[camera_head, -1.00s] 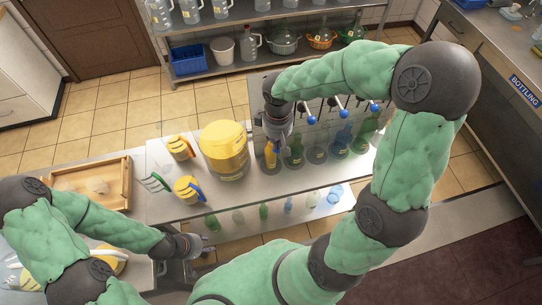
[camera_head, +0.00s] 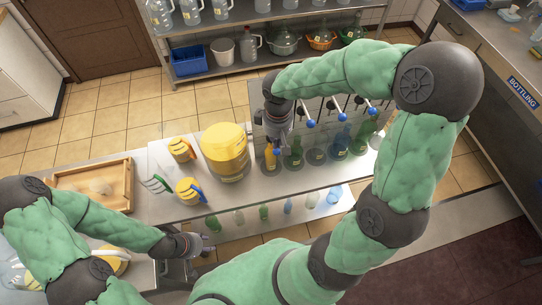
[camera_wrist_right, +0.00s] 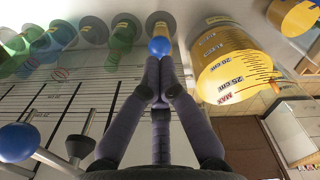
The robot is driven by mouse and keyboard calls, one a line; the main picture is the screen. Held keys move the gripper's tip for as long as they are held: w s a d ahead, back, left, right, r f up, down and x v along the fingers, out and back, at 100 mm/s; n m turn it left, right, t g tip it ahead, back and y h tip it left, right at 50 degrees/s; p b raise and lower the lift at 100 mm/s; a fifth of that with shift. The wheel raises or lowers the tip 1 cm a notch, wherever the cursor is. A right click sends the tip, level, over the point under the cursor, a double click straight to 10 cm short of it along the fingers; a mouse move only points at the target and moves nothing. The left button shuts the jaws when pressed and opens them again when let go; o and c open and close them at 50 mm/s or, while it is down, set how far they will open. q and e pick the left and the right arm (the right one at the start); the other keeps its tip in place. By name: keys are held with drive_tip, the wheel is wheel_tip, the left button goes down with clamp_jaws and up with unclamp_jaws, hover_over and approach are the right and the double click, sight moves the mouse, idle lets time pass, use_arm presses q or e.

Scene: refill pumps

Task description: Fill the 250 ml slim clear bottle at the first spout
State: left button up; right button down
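The slim bottle (camera_head: 270,162) stands upright at the leftmost place on the spout bench and shows yellow-orange contents; its fill level is hard to read. In the right wrist view the bottle (camera_wrist_right: 160,22) is partly hidden behind a blue lever knob (camera_wrist_right: 159,46). My right gripper (camera_wrist_right: 160,76) has its fingertips together, pointing at this knob and touching or nearly touching it. In the head view my right gripper (camera_head: 275,141) hangs in front of the first spout and hides it. My left gripper (camera_head: 198,243) is low, in front of the bench, away from the bottle; its fingers are unclear.
Other bottles stand right of it: green (camera_head: 294,157), clear (camera_head: 317,156), blue (camera_head: 340,147). More blue-knobbed levers (camera_head: 310,123) stick out above. A wooden tray (camera_head: 125,198) is further left.

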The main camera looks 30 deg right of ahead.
wheel_tip(320, 180, up, 10)
drive_tip(key=p, duration=0.7)
drive_tip(key=shift+r, duration=0.1)
drive_tip(key=c, duration=1.4)
unclamp_jaws()
drive_tip(key=shift+w, duration=0.1)
wheel_tip(320, 180, up, 19)
drive_tip(key=p, duration=0.5)
drive_tip(key=shift+p, duration=0.3)
